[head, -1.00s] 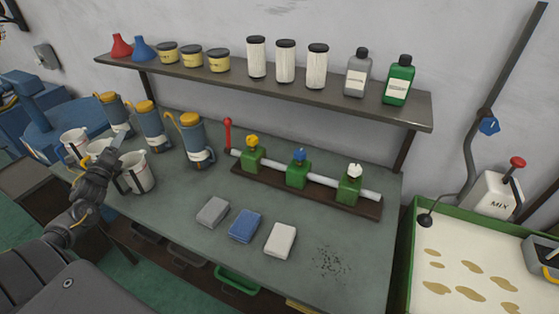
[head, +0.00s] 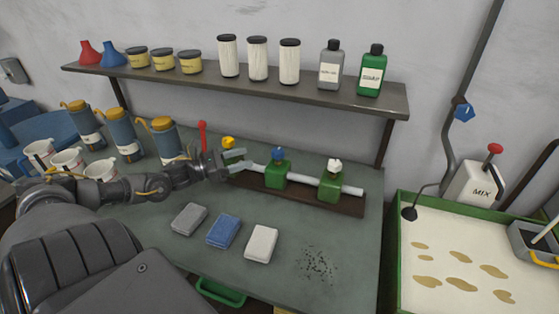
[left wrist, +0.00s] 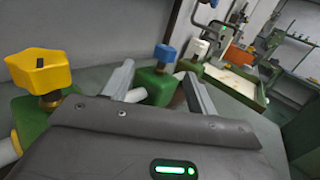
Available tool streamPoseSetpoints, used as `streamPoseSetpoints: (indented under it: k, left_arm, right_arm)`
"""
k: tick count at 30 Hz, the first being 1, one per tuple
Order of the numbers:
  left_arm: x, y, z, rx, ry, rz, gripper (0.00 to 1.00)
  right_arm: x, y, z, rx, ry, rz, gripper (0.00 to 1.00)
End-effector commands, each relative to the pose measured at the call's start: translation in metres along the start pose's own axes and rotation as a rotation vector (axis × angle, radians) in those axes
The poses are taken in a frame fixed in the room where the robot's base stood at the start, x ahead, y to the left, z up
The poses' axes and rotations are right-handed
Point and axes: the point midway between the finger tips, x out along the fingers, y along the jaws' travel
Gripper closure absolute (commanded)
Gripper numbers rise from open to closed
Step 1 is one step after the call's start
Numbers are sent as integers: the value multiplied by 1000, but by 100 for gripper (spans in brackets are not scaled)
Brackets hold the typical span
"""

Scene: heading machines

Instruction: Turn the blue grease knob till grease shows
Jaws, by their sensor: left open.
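The blue grease knob (head: 278,153) sits on top of the middle green valve block (head: 277,173) on a pale pipe. It also shows in the left wrist view (left wrist: 164,53), beyond and between my fingers. My left gripper (head: 246,161) is open and empty, to the left of the blue knob and apart from it, close to the yellow knob (head: 228,142). The yellow knob shows large at the left in the left wrist view (left wrist: 40,70). The left green block is mostly hidden behind my gripper in the head view. I cannot make out any grease.
A white knob (head: 335,166) tops the right block, and a red-handled lever (head: 202,135) stands left of the pipe. Grey, blue and white pads (head: 262,243) lie in front. A shelf (head: 300,95) with bottles and tins runs above. Jugs and canisters stand left.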

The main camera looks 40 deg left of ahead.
Motion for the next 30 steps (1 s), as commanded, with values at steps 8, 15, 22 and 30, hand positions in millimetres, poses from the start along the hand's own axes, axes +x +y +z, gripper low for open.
streamPoseSetpoints:
  k: [8,15,22,30]
  left_arm:
    - [12,-9,-13,58,55,-47,42]
    - [25,-8,-12,57,50,-42,42]
    - [57,-10,-11,55,48,-42,42]
    - [97,-12,-13,55,50,-44,42]
  right_arm:
    - [6,3,-2,-1,4,3,64]
    - [3,7,5,-4,-5,8,64]
    - [-4,8,6,-4,-7,9,64]
    - [-15,8,4,-4,-7,9,64]
